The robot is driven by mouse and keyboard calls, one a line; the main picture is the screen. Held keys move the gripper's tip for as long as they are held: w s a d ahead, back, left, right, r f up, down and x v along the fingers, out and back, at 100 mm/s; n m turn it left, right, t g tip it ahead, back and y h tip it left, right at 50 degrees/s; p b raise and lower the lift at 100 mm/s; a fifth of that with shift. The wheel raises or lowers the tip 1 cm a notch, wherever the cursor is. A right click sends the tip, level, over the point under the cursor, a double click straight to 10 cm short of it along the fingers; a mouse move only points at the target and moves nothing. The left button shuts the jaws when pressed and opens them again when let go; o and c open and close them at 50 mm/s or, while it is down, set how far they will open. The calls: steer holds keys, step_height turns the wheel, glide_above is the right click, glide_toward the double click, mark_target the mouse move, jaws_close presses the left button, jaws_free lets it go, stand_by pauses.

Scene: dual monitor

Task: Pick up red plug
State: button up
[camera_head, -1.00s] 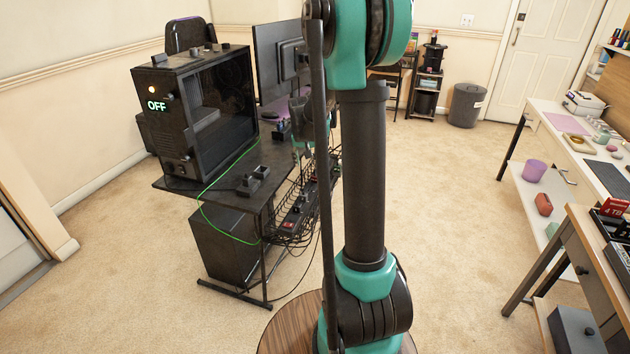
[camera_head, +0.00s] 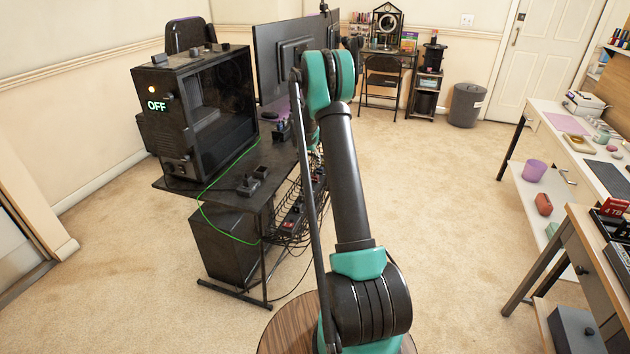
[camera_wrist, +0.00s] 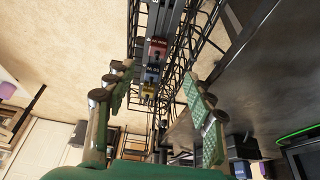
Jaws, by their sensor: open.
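The red plug (camera_wrist: 158,48) sits in a dark power strip (camera_wrist: 172,18) near the top middle of the wrist view. A blue plug (camera_wrist: 151,75) and a yellow plug (camera_wrist: 147,91) follow it along the strip. My gripper (camera_wrist: 157,75) is open and empty, with one green padded finger on each side of the strip in the picture. The red plug appears beyond the fingertips, apart from them. In the head view, a small red spot (camera_head: 288,225) shows on the power strip (camera_head: 296,212) beside the desk. My arm hides part of that area, and the gripper is not clear there.
A black wire rack (camera_wrist: 207,38) runs along the strip, close to the right finger. The desk (camera_head: 178,184) carries a PC case (camera_head: 190,115) and monitors (camera_head: 268,62). A green cable (camera_head: 203,205) hangs off its edge. Open carpet (camera_head: 450,230) lies to the right.

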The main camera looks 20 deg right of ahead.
mark_target(315, 176)
steer(key=x, duration=0.7)
steer(key=shift+f, duration=0.3)
steer(key=shift+d+x, duration=0.1)
steer(key=shift+x, duration=1.25)
steer(key=shift+d+x, duration=0.15)
steer(key=shift+x, duration=1.2)
steer(key=shift+r, duration=0.1)
steer(key=shift+c, duration=0.5)
jaws_close()
step_height(315, 176, up, 25)
steer(key=shift+f, duration=0.2)
